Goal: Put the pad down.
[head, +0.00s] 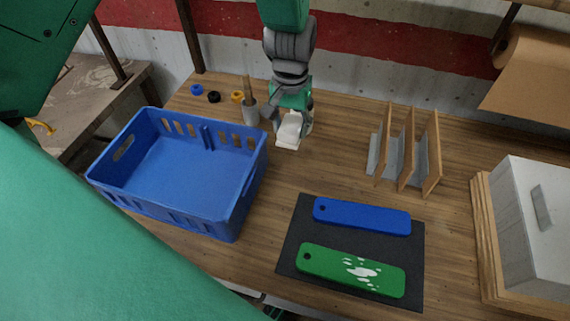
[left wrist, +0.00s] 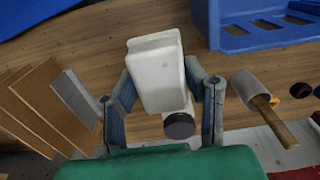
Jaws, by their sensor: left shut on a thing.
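My left gripper (head: 291,122) is shut on a white pad (head: 289,131) at the back middle of the table. The pad is low over the wood; I cannot tell whether it touches. In the left wrist view the white pad (left wrist: 157,72) sits between the two fingers of the gripper (left wrist: 162,82). A short white piece with a dark round end (left wrist: 179,125) shows below it; I cannot tell whether it is part of the pad. My right gripper is not in view.
A blue crate (head: 236,205) stands left, a grey cup with a wooden handle (head: 250,112) close beside the gripper. A wooden rack (head: 408,160) stands right. A dark mat (head: 290,240) bears a blue bar (head: 362,216) and a white-spotted green bar (head: 325,264). Wood between gripper and mat is clear.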

